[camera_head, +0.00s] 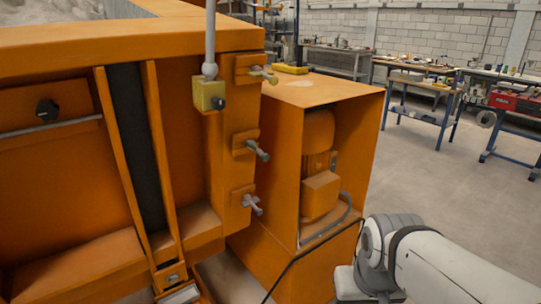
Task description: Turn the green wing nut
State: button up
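Three small wing nuts sit one above another on orange brackets along the right edge of the orange sandbed frame (120,42). The upper wing nut (265,74) has a pale, slightly greenish look. The middle wing nut (258,150) looks dull grey-green. The lower wing nut (253,204) looks bluish grey. At this size I cannot tell surely which one is the green one. My white arm shows at the lower right, apart from all three nuts. My gripper's fingers do not show.
An orange housing (330,92) with an open front and a motor (319,165) inside stands just right of the wing nuts. A dark cable runs down its front. A yellow block (208,94) with a grey rod stands left of the upper nut. Workbenches (425,88) line the back; the floor at right is clear.

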aim_at(251, 144)
jog(key=z, duration=1.3)
jog(key=k, duration=1.05)
jog(key=u, duration=1.25)
jog(key=i, duration=1)
jog(key=u, duration=0.05)
